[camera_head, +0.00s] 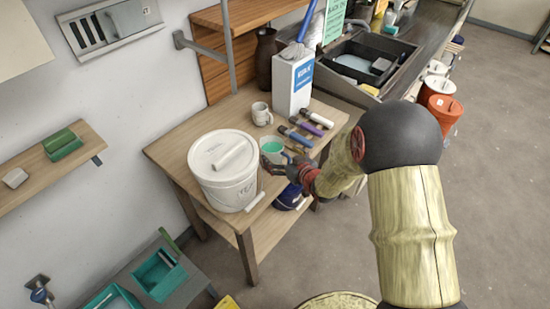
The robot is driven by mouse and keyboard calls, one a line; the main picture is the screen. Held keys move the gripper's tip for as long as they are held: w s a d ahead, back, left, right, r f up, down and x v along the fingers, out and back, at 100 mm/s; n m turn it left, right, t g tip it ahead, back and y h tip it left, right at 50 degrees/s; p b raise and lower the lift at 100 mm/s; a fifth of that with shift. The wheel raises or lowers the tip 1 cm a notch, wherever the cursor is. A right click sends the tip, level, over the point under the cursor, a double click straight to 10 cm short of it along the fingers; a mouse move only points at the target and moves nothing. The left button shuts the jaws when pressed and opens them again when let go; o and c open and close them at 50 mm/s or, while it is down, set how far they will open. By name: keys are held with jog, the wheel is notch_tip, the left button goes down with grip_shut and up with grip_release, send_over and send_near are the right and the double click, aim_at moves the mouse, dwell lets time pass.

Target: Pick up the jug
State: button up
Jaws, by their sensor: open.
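A small pale jug (272,148) with a green inside stands on the wooden table, just right of a large white lidded bucket (222,180). My gripper (272,167) is at the jug's near side, reaching in from the right. Its dark fingers are open and cover part of the jug's lower front. I cannot tell whether they touch the jug or sit around it.
A white mug (262,114) stands behind the jug. Several dark-handled tools (302,131) lie to its right, before a tall white container (292,82). The bucket stands close on the left. A blue bucket (289,197) is below the tabletop (172,150).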

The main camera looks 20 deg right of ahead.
aim_at(277, 155)
jog(key=x, duration=0.2)
jog(key=b+x, duration=0.1)
jog(key=x, duration=0.1)
jog(key=shift+w+a+f, duration=0.1)
jog(key=shift+a+f, duration=0.15)
jog(key=shift+f, duration=0.1)
jog(key=shift+w+f, duration=0.15)
jog(key=shift+w, duration=0.3)
jog(key=c, duration=0.3)
jog(key=c, duration=1.5)
